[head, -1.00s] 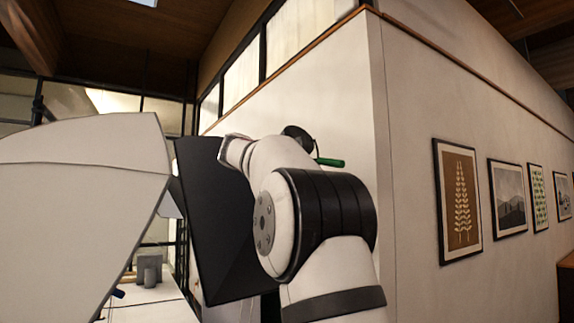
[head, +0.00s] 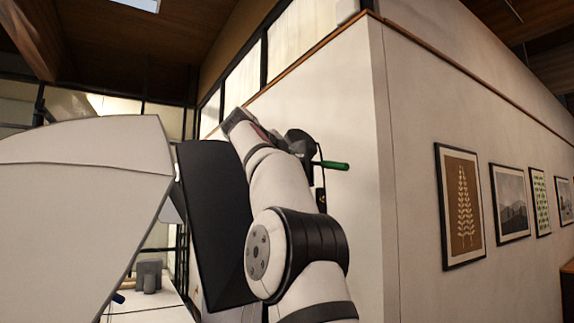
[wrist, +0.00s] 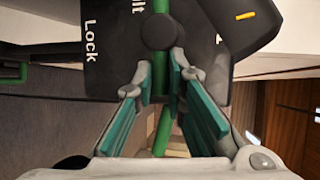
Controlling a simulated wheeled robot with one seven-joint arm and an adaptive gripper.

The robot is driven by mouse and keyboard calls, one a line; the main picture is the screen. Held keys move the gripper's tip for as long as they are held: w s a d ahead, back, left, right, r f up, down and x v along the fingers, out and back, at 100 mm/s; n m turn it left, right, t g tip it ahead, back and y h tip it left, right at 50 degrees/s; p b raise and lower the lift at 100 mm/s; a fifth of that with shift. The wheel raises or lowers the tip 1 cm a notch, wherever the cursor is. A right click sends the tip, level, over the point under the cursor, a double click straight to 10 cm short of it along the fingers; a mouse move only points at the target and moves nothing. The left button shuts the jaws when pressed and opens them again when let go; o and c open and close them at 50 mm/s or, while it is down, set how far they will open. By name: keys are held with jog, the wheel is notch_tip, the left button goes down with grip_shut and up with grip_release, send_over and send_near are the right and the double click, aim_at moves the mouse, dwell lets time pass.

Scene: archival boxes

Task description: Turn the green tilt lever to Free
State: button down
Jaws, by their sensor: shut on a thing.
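The green tilt lever (wrist: 163,130) runs up the wrist view, across a round dark pivot (wrist: 158,32) on a dark plate (wrist: 110,55). The plate reads "Lock" left of the pivot, with a partly cut-off word above it. No "Free" label shows. My gripper (wrist: 160,82) has its teal-padded fingers shut on the lever, below the pivot in the picture. In the head view my wrist hides the fingers. A green handle (head: 331,165) sticks out to the right beyond it; I cannot tell if it is the same lever.
A black panel (head: 212,220) and a large white panel (head: 85,190) stand left of my arm. A white wall (head: 345,110) is behind, with framed pictures (head: 460,205) at right. A dark block with yellow marks (wrist: 235,22) sits close right of the lever. Another green bar (wrist: 12,72) shows at left.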

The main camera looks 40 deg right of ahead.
dwell(0.4)
jog(key=c, duration=1.6)
grip_release()
jog(key=shift+c, duration=0.2)
jog(key=shift+a, duration=0.1)
jog(key=v, duration=1.2)
